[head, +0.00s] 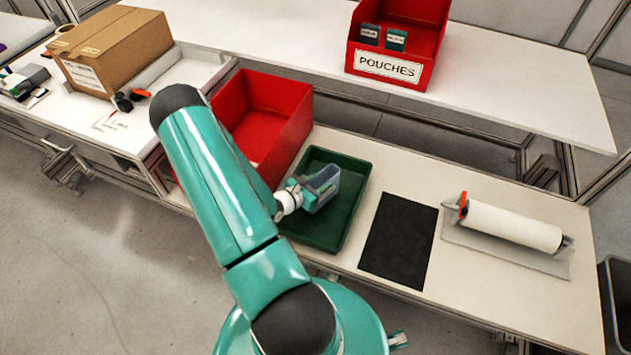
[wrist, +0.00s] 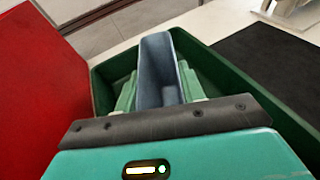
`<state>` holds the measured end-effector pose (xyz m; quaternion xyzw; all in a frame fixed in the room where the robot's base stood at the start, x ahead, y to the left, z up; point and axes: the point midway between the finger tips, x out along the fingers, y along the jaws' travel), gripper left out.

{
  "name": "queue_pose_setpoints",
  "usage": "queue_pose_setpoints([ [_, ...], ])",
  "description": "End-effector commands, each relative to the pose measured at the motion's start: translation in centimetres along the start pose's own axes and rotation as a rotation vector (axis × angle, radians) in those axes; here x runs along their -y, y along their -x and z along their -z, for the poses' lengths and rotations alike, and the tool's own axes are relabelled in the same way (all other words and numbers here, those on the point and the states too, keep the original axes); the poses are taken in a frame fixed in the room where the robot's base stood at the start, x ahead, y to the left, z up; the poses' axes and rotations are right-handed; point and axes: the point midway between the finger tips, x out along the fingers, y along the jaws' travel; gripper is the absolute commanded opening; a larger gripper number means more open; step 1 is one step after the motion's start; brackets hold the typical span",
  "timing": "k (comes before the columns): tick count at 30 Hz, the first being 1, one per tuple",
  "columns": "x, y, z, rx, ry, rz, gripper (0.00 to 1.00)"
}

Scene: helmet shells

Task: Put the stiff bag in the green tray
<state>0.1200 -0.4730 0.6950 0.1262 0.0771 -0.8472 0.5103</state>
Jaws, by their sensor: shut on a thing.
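The green tray (head: 343,222) sits on the white bench in the head view, between a red bin and a black mat. My gripper (head: 308,192) is over the tray, shut on the stiff bag (head: 325,183), a blue-grey, flat-sided piece. In the wrist view the bag (wrist: 157,70) stands upright between the two green fingers of my gripper (wrist: 157,92), with the tray wall (wrist: 222,68) behind and to the right of it. I cannot tell whether the bag touches the tray floor. The bag's lower part is hidden.
A large red bin (head: 285,95) stands left of the tray, close to my arm. A black mat (head: 400,240) lies to the right, then a white roll (head: 512,226) on a holder. A red bin labelled POUCHES (head: 393,68) stands on the back shelf. A cardboard box (head: 115,48) is at left.

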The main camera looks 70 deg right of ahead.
Motion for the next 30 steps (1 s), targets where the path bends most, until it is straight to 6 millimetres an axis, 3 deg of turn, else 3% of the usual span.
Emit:
queue_pose_setpoints([
  [14,0.42,-0.52,0.66,0.000,0.000,-0.001,0.06],
  [15,0.42,-0.54,0.67,0.000,0.000,0.000,0.43],
  [18,0.40,-0.55,0.63,0.000,-0.001,0.000,0.61],
  [30,0.15,-0.03,0.33,0.000,-0.001,-0.001,0.61],
])
